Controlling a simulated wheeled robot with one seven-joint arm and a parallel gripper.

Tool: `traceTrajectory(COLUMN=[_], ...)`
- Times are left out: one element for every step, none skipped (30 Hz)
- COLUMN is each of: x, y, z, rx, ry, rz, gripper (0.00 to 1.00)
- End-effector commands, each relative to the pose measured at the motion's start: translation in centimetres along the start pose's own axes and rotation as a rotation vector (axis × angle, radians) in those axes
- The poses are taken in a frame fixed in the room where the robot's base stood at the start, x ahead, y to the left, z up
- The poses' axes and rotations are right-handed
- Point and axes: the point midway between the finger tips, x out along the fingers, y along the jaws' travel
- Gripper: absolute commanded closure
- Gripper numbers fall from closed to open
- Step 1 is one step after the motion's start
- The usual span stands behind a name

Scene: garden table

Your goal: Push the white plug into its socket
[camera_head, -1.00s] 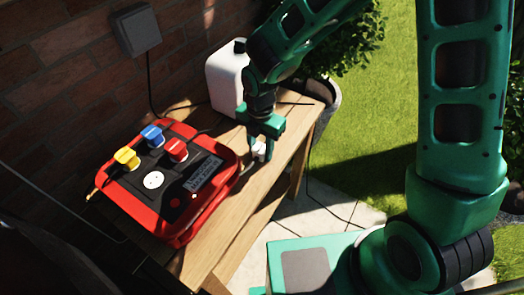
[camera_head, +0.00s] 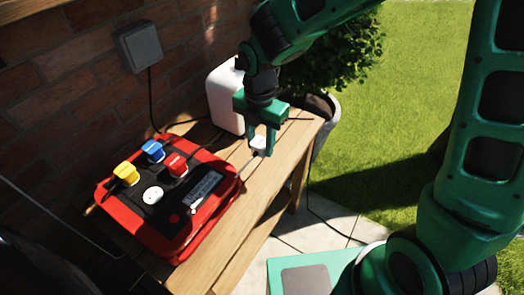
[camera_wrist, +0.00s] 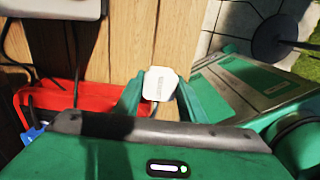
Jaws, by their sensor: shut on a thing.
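The white plug (camera_head: 258,142) is held between the fingertips of my gripper (camera_head: 262,138), above the wooden table and to the right of the red power box. In the wrist view the white plug (camera_wrist: 160,83) sits between the two green fingers (camera_wrist: 158,92). My gripper is shut on it. The white socket (camera_head: 153,195) is a round face on the top of the red power box (camera_head: 195,228), near its front left, and nothing is in it. Plug and socket are well apart. The plug's pins are not visible.
Yellow (camera_head: 126,173), blue (camera_head: 153,150) and red (camera_head: 174,165) plugs stand in the box around the white socket. A white canister (camera_head: 222,98) is behind my gripper. A grey wall box (camera_head: 138,46) has a dark cable. The wooden table (camera_head: 258,205) is bare at the right front.

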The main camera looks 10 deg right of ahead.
Motion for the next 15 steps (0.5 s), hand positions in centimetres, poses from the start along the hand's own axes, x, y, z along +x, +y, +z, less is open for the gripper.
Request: traceTrajectory(x=[-0.39,-0.53,-0.65,-0.71,-0.74,-0.75,-0.74,-0.74,-0.73,-0.72,-0.72,-0.71,-0.71,-0.71,-0.76], y=[0.03,0.01,0.0,-0.02,-0.02,-0.02,-0.02,-0.02,-0.02,-0.02,-0.01,-0.01,-0.01,-0.01,-0.05], z=[0.03,0.03,0.01,0.01,0.01,0.01,0.01,0.01,0.01,0.01,0.01,0.01,0.0,0.01,0.04], rx=[0.0,0.0,0.0,0.0,0.0,0.0,0.0,0.0,0.0,0.0,0.0,0.0,0.0,0.001,0.005], ry=[-0.001,-0.001,-0.001,-0.001,0.0,0.0,0.0,0.0,0.0,0.0,0.0,0.0,0.0,0.0,-0.001], rz=[0.002,0.001,0.001,0.0,0.0,0.0,0.0,0.0,0.0,0.0,0.0,0.0,0.0,0.0,0.0], gripper=[0.83,0.83,0.83,0.83,0.83,0.83,0.83,0.83,0.83,0.83,0.83,0.83,0.83,0.83,0.83])
